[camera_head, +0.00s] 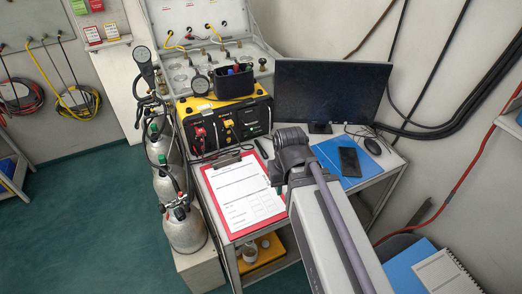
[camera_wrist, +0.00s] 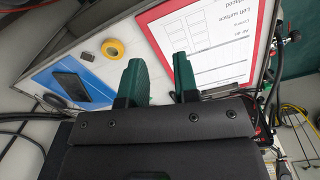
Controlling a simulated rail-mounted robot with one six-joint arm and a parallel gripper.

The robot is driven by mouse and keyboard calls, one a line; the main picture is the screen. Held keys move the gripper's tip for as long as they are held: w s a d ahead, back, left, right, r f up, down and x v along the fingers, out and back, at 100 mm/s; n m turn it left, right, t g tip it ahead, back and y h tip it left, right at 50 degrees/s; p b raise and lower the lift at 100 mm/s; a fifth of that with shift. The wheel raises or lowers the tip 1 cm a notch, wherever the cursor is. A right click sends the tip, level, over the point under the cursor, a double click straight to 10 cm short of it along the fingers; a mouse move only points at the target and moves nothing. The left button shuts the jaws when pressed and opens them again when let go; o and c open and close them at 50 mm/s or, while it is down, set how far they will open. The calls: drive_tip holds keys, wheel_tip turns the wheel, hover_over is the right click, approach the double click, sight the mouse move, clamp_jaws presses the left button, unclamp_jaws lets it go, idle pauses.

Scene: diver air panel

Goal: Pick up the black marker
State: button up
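A slim black object that looks like the black marker (camera_head: 261,148) lies on the white desk in the head view, between the clipboard and the monitor, just left of my arm's end. I cannot make it out in the wrist view, where my gripper body covers the lower middle. My gripper's two green fingers (camera_wrist: 158,65) are apart with nothing between them. They point toward the desk gap beside the clipboard (camera_wrist: 262,20). In the head view the fingers are hidden behind my dark wrist.
The red clipboard (camera_head: 206,180) with a form lies left of my wrist. A black pen cup (camera_head: 233,84) stands on the yellow panel case (camera_head: 262,112). The monitor (camera_head: 330,92) is behind. A phone (camera_head: 350,161) lies on a blue mat. A yellow tape roll (camera_wrist: 113,47) shows in the wrist view.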

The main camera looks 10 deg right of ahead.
drive_tip(key=n+b, duration=0.3)
drive_tip(key=b, duration=0.4)
hover_over(263, 151)
wheel_tip(263, 151, down, 7)
wheel_tip(263, 151, down, 11)
drive_tip(key=b, duration=1)
drive_tip(key=shift+w+r+b, duration=0.1)
drive_tip(key=shift+r+b, duration=0.05)
drive_tip(key=shift+b, duration=0.2)
drive_tip(key=shift+r, duration=0.25)
drive_tip(key=c, duration=0.4)
